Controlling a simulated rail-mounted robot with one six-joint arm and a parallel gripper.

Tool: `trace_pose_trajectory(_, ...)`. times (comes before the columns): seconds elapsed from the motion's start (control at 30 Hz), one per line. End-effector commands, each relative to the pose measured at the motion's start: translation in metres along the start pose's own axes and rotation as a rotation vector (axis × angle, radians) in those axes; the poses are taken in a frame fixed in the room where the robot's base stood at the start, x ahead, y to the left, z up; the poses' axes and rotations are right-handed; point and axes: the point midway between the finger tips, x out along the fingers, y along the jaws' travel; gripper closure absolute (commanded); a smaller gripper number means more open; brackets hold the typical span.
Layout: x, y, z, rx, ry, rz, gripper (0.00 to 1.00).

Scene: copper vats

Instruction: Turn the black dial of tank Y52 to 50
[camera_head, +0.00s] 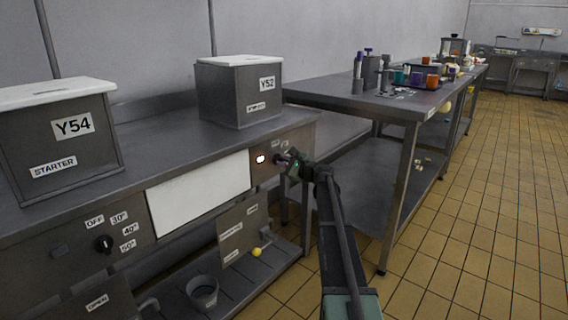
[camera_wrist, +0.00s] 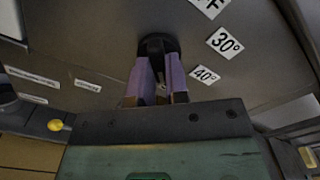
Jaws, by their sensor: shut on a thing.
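Tank Y52 (camera_head: 240,92) is a grey box with a white lid on the bench. The labels 30° (camera_wrist: 224,43) and 40° (camera_wrist: 205,75) show right of the dial. A label ending in F is at the top. The dial's pointer is hidden, so its setting cannot be told.
Tank Y54 (camera_head: 62,135) stands at the left, with its own black dial (camera_head: 103,243) below it. A steel table (camera_head: 330,93) with cups and jars stands to the right. A grey bucket (camera_head: 203,291) sits on the lower shelf. The tiled floor at right is clear.

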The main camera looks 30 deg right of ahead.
Motion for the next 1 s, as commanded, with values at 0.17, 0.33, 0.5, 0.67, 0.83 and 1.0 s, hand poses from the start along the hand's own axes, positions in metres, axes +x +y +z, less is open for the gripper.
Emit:
trace_pose_trajectory(0.17,-0.001,0.000,0.000,0.002,0.000,0.000,1.00)
trace_pose_trajectory(0.33,-0.001,0.000,0.000,0.002,0.000,0.000,0.78)
trace_pose_trajectory(0.5,0.000,0.000,0.000,0.001,0.000,0.000,0.60)
trace_pose_trajectory(0.67,0.000,0.000,0.000,0.001,0.000,0.000,0.60)
trace_pose_trajectory(0.83,-0.013,0.001,0.001,0.001,0.001,-0.001,0.60)
trace_pose_trajectory(1.0,-0.055,0.001,0.001,0.001,0.002,-0.002,0.60)
